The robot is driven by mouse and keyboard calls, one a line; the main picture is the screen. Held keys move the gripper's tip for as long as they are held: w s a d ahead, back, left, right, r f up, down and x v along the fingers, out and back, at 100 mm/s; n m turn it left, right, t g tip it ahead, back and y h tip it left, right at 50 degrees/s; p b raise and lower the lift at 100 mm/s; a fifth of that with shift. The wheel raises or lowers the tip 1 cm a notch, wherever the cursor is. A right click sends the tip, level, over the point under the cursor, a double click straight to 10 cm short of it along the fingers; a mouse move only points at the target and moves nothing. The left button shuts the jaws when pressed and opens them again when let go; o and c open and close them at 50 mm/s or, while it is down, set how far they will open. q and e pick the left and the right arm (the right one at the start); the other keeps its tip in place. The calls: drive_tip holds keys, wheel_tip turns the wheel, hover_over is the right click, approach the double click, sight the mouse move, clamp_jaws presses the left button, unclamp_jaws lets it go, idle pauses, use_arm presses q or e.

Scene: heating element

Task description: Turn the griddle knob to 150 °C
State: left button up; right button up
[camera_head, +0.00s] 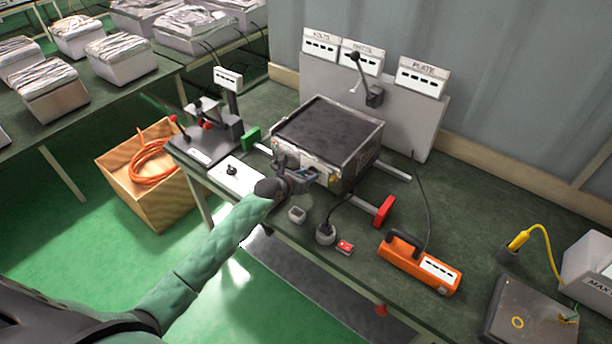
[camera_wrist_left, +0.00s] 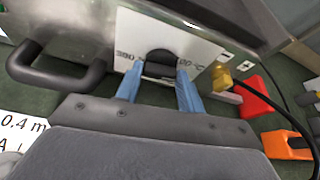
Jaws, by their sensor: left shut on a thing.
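The griddle (camera_head: 328,132) is a metal box with a dark flat top on the green bench. Its front carries a white dial plate (camera_wrist_left: 195,47) with printed marks and a dark round knob (camera_wrist_left: 161,62). My left gripper (camera_head: 290,172) is at the griddle's front face and hides the knob in the head view. In the left wrist view its two blue fingers (camera_wrist_left: 159,86) are on either side of the knob, shut on it. My right gripper is not in view.
A black handle (camera_wrist_left: 60,65) sticks out beside the dial. A red block (camera_head: 384,209), an orange clamp meter (camera_head: 420,262) and a small red switch (camera_head: 345,247) lie to the right. Display panels (camera_head: 422,78) stand behind.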

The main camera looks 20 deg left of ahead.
use_arm(q)
drive_tip(key=m+y, duration=0.1)
drive_tip(key=m+y+b, duration=0.1)
drive_tip(key=m, duration=0.1)
drive_tip(key=m+t+y, duration=0.1)
drive_tip(key=shift+s+d+f+m+b, duration=0.15)
drive_tip(key=shift+d+m+b, duration=0.15)
drive_tip(key=shift+b, duration=0.05)
idle(0.6)
idle(0.3)
drive_tip(key=o, duration=1)
